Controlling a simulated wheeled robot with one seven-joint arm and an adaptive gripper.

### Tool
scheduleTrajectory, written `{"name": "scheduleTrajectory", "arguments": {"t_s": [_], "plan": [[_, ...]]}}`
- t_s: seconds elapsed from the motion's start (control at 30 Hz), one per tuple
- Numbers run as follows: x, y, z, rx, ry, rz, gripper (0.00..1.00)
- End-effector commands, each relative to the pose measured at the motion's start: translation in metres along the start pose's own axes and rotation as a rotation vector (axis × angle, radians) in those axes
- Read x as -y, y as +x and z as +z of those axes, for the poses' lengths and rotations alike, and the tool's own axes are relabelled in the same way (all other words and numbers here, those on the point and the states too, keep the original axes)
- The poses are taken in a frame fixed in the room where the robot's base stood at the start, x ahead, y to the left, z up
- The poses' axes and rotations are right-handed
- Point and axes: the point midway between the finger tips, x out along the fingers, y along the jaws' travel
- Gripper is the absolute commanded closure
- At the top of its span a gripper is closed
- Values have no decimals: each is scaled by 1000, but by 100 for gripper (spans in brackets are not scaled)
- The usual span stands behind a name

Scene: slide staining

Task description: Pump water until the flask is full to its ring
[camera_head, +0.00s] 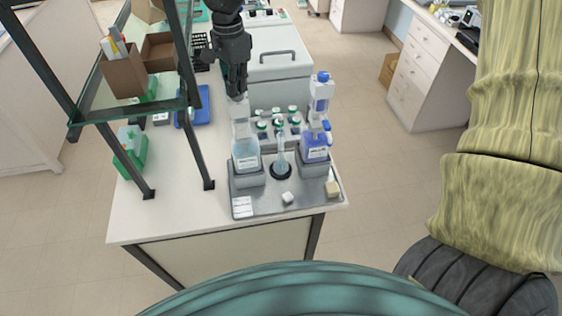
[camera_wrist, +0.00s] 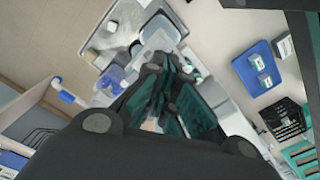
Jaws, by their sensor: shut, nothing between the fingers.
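My gripper (camera_head: 237,92) is shut and empty, with its fingertips at the top of the left dispenser bottle (camera_head: 246,152); I cannot tell whether they press on it. The bottle holds pale blue liquid, carries a white label and stands in a grey holder. The small clear flask (camera_head: 281,154) stands upright in a dark round recess between the two bottles. Its liquid level and ring are too small to make out. In the wrist view my dark fingers (camera_wrist: 158,88) are together and hide part of the bottle below.
A second dispenser (camera_head: 316,143) with blue-violet liquid and a blue top stands right of the flask. All stand on a grey tray (camera_head: 268,203). Several green-capped bottles (camera_head: 278,123) are behind. A shelf frame (camera_head: 192,130) rises close on the left. The front left bench is clear.

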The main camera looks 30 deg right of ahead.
Motion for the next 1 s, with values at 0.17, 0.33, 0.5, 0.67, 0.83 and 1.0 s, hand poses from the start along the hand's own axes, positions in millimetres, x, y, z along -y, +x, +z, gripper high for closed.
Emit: {"name": "scheduleTrajectory", "arguments": {"t_s": [0.17, 0.33, 0.5, 0.67, 0.83, 1.0], "plan": [[-1, 6, 0, 0, 0, 3, 100], [-1, 11, 0, -1, 0, 3, 100], [-1, 15, 0, -1, 0, 3, 100], [-1, 14, 0, -1, 0, 3, 100], [-1, 15, 0, 0, 0, 3, 100], [-1, 15, 0, 0, 0, 4, 100]]}}
